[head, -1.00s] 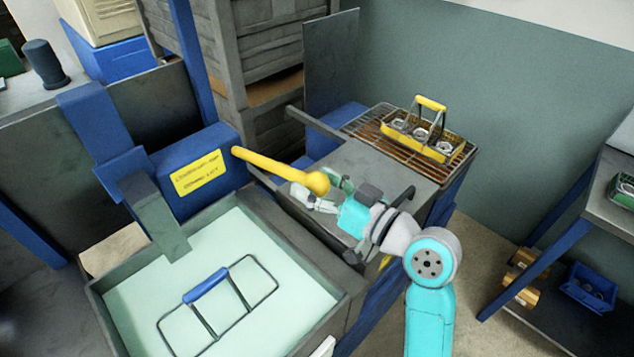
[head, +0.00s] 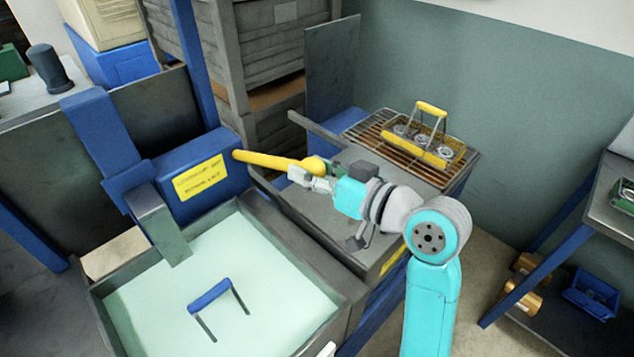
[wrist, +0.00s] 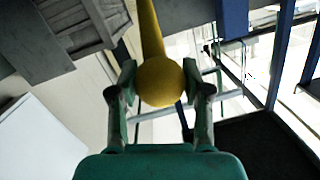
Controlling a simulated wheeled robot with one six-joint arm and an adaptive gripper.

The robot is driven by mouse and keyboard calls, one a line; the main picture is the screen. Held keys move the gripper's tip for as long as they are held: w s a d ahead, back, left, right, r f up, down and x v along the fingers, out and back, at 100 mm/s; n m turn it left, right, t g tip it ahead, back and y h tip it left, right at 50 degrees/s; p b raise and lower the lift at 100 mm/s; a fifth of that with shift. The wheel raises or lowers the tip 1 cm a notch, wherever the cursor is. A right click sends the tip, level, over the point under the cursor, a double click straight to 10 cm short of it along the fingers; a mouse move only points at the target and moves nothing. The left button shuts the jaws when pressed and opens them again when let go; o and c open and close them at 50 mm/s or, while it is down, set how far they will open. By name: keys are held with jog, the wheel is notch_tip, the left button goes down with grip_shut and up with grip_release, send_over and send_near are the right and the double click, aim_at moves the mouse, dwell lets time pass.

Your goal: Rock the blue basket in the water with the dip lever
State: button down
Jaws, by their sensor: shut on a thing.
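The yellow dip lever (head: 272,160) sticks out to the right from the blue lift housing (head: 200,178) with a yellow label. My gripper (head: 316,174) is shut on the lever's ball end. In the wrist view the yellow ball (wrist: 160,82) sits between my two fingers (wrist: 160,97). The blue basket's handle (head: 208,296) and its upper frame stand out of the pale water (head: 260,270) in the grey tank (head: 345,305). The rest of the basket is hidden under the water.
A yellow basket (head: 415,152) with several round parts stands on a wire rack (head: 375,128) at the back right. A grey flat surface (head: 300,220) lies between tank and rack. A shelf (head: 612,210) stands at the right.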

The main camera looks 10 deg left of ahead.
jog(key=shift+g+h, duration=0.4)
jog(key=shift+h, duration=0.3)
jog(key=a+r, duration=0.1)
jog(key=r, duration=0.1)
jog(key=w+a+r, duration=0.1)
jog(key=r, duration=0.1)
jog(key=w+a+r, duration=0.1)
jog(key=r, duration=0.1)
jog(key=shift+w+a+r, duration=0.15)
jog(key=shift+w+r, duration=0.1)
jog(key=shift+r, duration=0.15)
jog(key=shift+w+r, duration=0.1)
jog(key=shift+r, duration=0.1)
jog(key=c, duration=0.5)
grip_release()
jog(key=shift+s+d, duration=0.2)
jog(key=shift+d, duration=0.15)
jog(key=v, duration=1.1)
jog(key=shift+s, duration=0.15)
